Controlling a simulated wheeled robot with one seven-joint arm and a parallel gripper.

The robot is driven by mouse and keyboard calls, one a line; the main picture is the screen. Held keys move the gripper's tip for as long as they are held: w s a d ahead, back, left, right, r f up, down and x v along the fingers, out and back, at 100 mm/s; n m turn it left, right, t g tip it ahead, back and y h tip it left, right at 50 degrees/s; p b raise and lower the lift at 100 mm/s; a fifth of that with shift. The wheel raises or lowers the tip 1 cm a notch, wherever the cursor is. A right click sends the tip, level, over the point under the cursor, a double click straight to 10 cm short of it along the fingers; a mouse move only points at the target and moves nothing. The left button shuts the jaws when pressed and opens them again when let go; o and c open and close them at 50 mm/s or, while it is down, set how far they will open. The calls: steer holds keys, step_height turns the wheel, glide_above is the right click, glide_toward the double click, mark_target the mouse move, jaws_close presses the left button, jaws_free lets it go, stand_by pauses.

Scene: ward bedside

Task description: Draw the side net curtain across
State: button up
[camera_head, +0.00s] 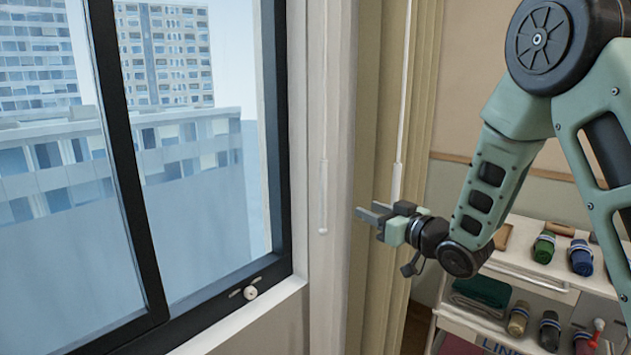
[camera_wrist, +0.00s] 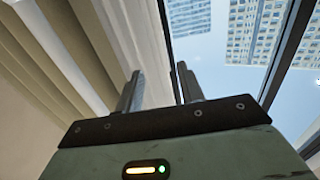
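A pale, narrow gathered curtain (camera_head: 341,90), which looks like the net curtain, hangs bunched beside the window's right edge. A thin white wand (camera_head: 323,195) with a small knob hangs in front of it. A second, thicker white wand (camera_head: 398,150) hangs by the beige drape, its lower end just above and behind my gripper. My gripper (camera_head: 367,210) is right of the first wand and apart from it in the picture. In the wrist view, my gripper (camera_wrist: 158,82) has its fingers apart with nothing between them. Pale folds (camera_wrist: 138,40) show beyond the left finger.
The dark-framed window (camera_head: 272,120) fills the left, with a latch knob (camera_head: 250,293) on its lower frame and a sill (camera_head: 240,318) below. Heavy beige drapes (camera_head: 425,80) hang behind my gripper. A white linen cart (camera_head: 520,270) with rolled items stands at the lower right.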

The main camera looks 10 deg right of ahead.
mark_target(326, 191)
steer(key=p+x, duration=0.7)
steer(key=x, duration=1)
steer(key=shift+w+r, duration=0.2)
jaws_close()
